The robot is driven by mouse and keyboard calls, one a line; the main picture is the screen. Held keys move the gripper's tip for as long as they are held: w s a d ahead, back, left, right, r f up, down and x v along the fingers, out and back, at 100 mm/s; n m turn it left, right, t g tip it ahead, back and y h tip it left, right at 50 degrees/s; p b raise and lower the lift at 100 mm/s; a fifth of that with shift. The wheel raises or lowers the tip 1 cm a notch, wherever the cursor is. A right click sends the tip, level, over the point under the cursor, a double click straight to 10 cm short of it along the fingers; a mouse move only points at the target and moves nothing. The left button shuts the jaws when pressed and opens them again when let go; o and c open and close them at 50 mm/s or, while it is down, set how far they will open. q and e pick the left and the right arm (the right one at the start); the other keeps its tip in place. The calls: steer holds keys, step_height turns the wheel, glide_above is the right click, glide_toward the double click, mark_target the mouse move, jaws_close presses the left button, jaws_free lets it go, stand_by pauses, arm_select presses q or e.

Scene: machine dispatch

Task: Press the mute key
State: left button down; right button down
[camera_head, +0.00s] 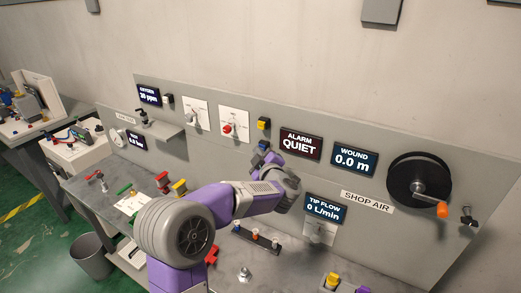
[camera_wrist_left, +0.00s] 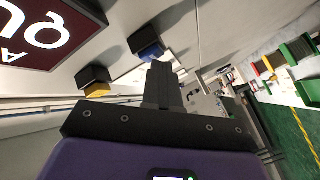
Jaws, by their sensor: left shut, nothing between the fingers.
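The alarm display (camera_head: 301,144) on the grey panel reads "ALARM QUIET"; part of it shows upside down in the left wrist view (camera_wrist_left: 40,32). To its left are a yellow key (camera_head: 263,123) on a dark block and, below that, a blue key (camera_head: 263,144). No label shows which is the mute key. In the left wrist view the yellow key (camera_wrist_left: 97,89) is left of my fingers and the blue key (camera_wrist_left: 150,51) is just beyond their tips. My left gripper (camera_head: 262,156) is shut and empty, its tips close to the blue key; I cannot tell whether they touch.
The wound display (camera_head: 355,158) and a black reel with an orange-knobbed crank (camera_head: 420,182) are to the right. The tip flow display (camera_head: 325,208) is below right of my gripper. A red-knobbed valve plate (camera_head: 234,125) is to the left. Several small items stand on the bench below.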

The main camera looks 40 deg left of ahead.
arm_select(q)
steer(key=shift+s, duration=0.1)
steer(key=shift+s+d+b, duration=0.15)
steer(key=shift+s+b, duration=0.2)
steer(key=shift+s, duration=0.5)
steer(key=shift+s+d+b, duration=0.15)
steer(key=shift+s+b, duration=0.2)
steer(key=shift+s, duration=0.9)
steer(key=shift+s+d+b, duration=0.1)
steer(key=shift+s+b, duration=0.25)
steer(key=shift+s, duration=0.9)
